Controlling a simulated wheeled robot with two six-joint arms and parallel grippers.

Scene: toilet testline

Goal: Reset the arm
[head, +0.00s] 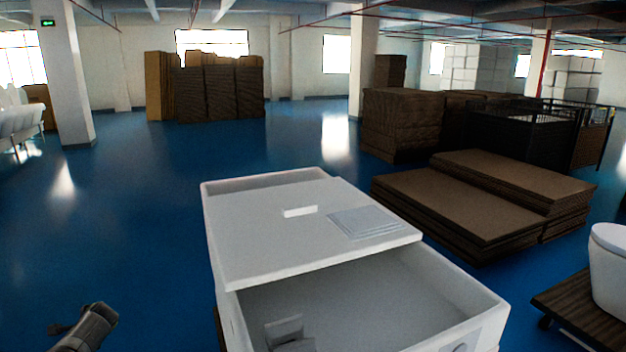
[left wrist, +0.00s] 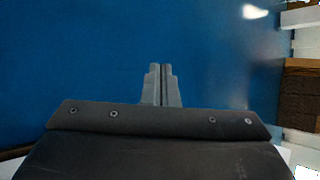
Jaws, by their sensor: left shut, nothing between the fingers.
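My left gripper (left wrist: 161,70) shows in the left wrist view with its two grey fingers pressed together and nothing between them. Behind the fingers in that view is blue floor. In the head view, part of my left arm (head: 88,325) shows low at the left edge, over the floor and apart from the white box. The large white box (head: 225,285) stands in front of me, with a white panel (head: 265,240) across its top and its near part open.
A small white block (head: 300,211) and a flat grey square (head: 365,222) lie on the panel. Cardboard stacks (head: 470,205) and a white toilet (head: 608,270) are at right. Floor at left is clear.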

